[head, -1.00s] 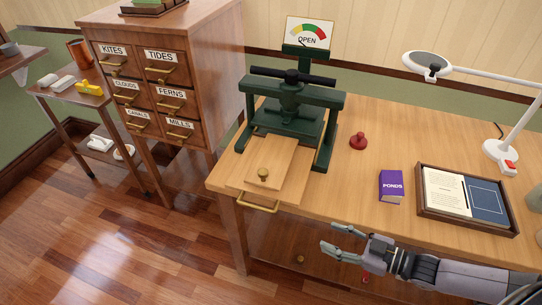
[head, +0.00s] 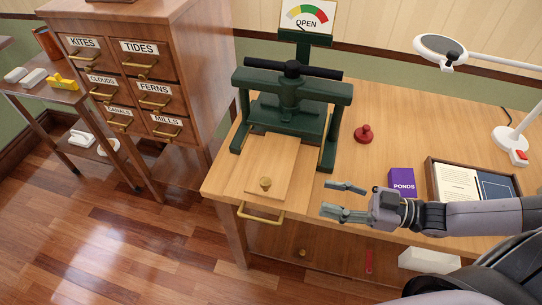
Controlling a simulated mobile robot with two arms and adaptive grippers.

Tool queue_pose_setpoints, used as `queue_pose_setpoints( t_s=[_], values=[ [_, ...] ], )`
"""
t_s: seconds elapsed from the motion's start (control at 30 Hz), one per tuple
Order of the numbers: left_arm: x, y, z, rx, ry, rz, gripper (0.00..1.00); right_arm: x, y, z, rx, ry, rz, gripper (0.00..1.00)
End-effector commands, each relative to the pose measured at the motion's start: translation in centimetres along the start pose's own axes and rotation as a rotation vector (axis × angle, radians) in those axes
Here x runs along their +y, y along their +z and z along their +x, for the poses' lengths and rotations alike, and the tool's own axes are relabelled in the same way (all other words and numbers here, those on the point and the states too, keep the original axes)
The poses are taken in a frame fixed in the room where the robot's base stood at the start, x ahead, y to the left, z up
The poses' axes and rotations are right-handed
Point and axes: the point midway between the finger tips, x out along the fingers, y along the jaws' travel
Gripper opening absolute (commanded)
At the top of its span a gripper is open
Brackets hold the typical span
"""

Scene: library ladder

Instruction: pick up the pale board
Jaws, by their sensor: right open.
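The pale board (head: 278,158) is a flat wooden board with a small brass knob (head: 265,183) near its front end. It lies on the sliding bed of the green press (head: 291,98), and its back end reaches under the press frame. My right gripper (head: 330,198) is open and empty, to the right of the board and apart from it. Its fingers point left toward the knob. My left gripper is not in view.
A brass handle (head: 261,218) sticks out at the table's front. A red stamp (head: 364,134), a purple PONDS box (head: 402,182), a framed tray (head: 431,178) and a lamp (head: 510,141) stand on the right. A drawer cabinet (head: 188,80) stands at the left.

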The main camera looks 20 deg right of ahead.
Motion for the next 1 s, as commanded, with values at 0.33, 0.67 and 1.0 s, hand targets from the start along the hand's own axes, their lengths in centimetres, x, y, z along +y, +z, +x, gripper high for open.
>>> queue_pose_setpoints(
  t_s=[0.33,0.67,1.0],
  values=[
    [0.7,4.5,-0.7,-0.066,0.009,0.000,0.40,0.1,-0.3,7.7,0.009,0.000,-0.003,0.45],
    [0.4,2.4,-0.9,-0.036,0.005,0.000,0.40,0.1,0.0,11.1,0.001,0.000,-0.002,0.45],
    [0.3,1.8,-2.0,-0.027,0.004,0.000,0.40,0.7,0.1,15.5,0.003,0.000,-0.002,0.45]
  ],
)
